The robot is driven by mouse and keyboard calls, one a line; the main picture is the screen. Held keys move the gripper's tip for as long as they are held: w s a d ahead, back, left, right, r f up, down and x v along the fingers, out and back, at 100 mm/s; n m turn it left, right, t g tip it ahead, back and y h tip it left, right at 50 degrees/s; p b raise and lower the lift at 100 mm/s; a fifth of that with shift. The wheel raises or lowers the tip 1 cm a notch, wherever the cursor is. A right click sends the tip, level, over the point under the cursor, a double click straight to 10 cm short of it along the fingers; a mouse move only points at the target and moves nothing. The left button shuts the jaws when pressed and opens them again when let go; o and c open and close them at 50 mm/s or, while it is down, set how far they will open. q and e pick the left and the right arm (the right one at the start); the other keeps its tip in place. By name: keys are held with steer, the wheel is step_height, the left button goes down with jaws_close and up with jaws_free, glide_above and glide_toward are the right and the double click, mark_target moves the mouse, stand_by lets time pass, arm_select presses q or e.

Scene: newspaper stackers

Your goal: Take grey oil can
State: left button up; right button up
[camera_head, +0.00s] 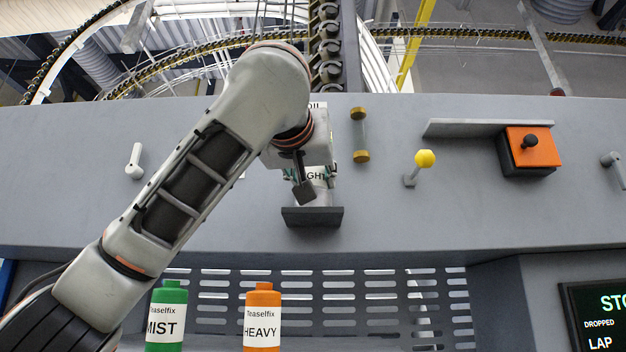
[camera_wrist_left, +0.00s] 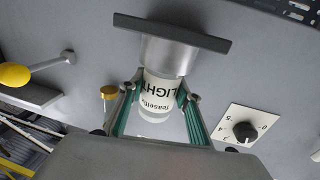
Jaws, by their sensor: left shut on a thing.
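In the head view, my left gripper (camera_head: 310,176) and wrist hide most of the can (camera_head: 316,198). The green-edged fingers of my left gripper (camera_wrist_left: 160,88) are shut on the can, one on each side. My right gripper is not in view.
A green MIST can (camera_head: 167,292) and an orange HEAVY can (camera_head: 263,300) stand below, before a slotted grille. A sight glass (camera_head: 360,135), a yellow-knobbed lever (camera_head: 424,159) and an orange switch box (camera_head: 529,150) protrude to the right. A dial (camera_wrist_left: 243,131) is near the can.

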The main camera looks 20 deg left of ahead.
arm_select(q)
step_height(320, 180, up, 14)
steer(key=p, duration=0.3)
steer(key=shift+d+f+p, duration=0.1)
steer(key=shift+f+p, duration=0.1)
steer(key=shift+p, duration=0.1)
steer(key=shift+s+r+p, duration=0.1)
steer(key=shift+r+p, duration=0.35)
steer(key=shift+r, duration=1.7)
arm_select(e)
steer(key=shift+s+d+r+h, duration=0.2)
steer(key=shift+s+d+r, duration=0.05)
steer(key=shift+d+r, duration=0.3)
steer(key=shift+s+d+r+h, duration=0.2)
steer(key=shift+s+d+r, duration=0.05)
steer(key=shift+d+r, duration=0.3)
